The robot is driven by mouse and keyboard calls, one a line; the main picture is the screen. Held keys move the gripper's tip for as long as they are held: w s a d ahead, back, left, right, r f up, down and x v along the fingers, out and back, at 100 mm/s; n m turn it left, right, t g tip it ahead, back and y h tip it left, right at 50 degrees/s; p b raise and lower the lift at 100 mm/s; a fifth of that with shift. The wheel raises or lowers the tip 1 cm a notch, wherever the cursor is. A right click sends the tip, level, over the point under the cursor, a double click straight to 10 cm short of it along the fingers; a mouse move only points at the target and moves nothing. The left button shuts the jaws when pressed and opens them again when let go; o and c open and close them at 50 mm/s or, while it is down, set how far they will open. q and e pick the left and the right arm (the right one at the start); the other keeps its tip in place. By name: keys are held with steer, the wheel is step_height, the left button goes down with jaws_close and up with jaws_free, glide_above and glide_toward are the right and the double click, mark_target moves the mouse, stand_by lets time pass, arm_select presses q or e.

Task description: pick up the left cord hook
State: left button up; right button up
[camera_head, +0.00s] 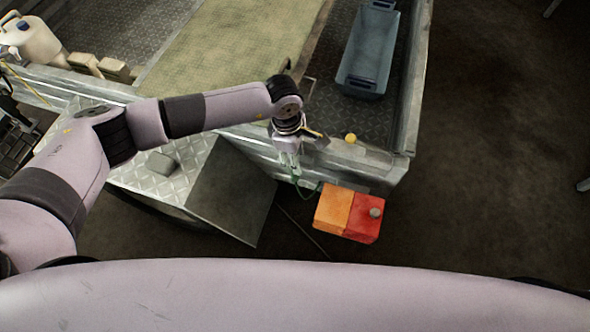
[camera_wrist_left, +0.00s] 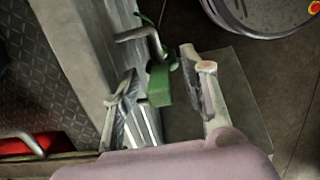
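A bent grey metal hook (camera_wrist_left: 138,36) stands out from the wagon's side wall in the left wrist view. I cannot tell for sure that it is the left cord hook. A green block-like piece (camera_wrist_left: 160,84) with a thin green cord is just below it. My left gripper (camera_wrist_left: 163,98) has its fingers apart, with the green piece showing between them; contact is unclear. In the head view the left gripper (camera_head: 289,162) points down at the wagon's near wall, with green cord (camera_head: 303,185) beside its tip. The hook is hard to make out there. My right gripper is out of view.
An orange and red box (camera_head: 334,207) is right of the gripper, by the wagon's near corner. A yellow ball (camera_head: 350,138) sits by the wall (camera_head: 345,162). A blue-grey crate (camera_head: 362,80) stands in the wagon bed.

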arm_select(q)
steer(key=shift+d+f, duration=0.15)
steer(key=shift+f, duration=0.7)
steer(key=c, duration=0.7)
